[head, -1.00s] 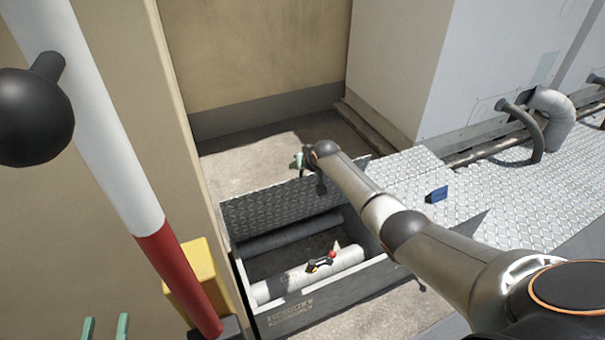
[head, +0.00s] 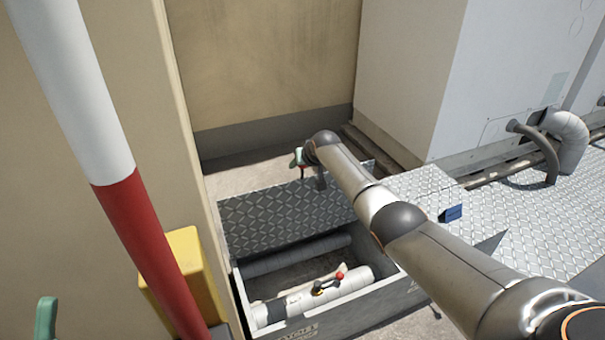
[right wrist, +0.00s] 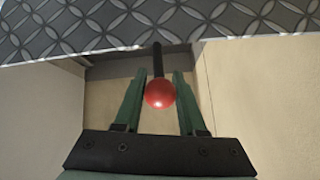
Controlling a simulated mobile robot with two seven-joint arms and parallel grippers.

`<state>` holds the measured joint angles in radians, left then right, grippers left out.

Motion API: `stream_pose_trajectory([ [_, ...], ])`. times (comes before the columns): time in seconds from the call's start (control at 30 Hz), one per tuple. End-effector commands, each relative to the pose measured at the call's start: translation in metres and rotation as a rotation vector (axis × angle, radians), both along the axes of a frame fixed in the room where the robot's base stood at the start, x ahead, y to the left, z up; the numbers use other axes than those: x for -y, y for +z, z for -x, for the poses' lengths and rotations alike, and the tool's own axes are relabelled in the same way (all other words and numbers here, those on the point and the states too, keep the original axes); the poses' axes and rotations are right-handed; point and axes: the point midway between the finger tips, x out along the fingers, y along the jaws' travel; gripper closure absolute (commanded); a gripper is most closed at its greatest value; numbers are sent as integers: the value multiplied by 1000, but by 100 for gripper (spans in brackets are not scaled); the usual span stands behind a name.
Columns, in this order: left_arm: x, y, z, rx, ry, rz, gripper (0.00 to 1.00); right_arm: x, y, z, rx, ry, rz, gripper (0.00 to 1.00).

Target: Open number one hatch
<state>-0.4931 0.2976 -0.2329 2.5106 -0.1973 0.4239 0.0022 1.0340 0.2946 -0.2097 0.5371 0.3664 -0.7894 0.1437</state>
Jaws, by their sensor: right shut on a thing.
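The hatch lid (head: 285,212), a grey diamond-plate panel, stands raised along the far side of an open pit box (head: 405,291). Its pattern also fills the top of the right wrist view (right wrist: 160,20). My right gripper (head: 302,158) is at the lid's far top edge in the head view. In the right wrist view its green fingers are shut on a red ball knob (right wrist: 160,93) on a black stem, which meets the lid's edge. Lettering on the box front is cut off, so its number is unreadable. Of my left gripper, one green finger (head: 46,318) shows at lower left.
Inside the box lie a pale wrapped pipe (head: 300,303) and a red-knobbed valve handle (head: 338,277). A red-and-white post (head: 130,200) and a yellow box (head: 190,265) stand left. A blue tag (head: 452,213) sits on the plate walkway (head: 530,215) at right.

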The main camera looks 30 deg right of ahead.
Motion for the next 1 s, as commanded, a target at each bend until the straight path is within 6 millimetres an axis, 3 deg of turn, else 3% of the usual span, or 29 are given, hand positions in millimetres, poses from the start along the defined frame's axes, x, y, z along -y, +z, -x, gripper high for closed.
stream_pose_trajectory([
  [0.03, 0, -8, 0, -3, -5, 3, 50, -3, -7, -1, -5, 3, -3, 100],
  [0.33, 1, -20, -1, -21, -17, 18, 50, -2, -7, -8, -7, 2, -3, 100],
  [0.97, 3, -24, -1, -25, -29, 10, 50, -2, -7, -10, -11, 3, -4, 100],
  [1.0, 3, -24, -1, -25, -29, 10, 50, -2, -7, -10, -11, 3, -4, 59],
])
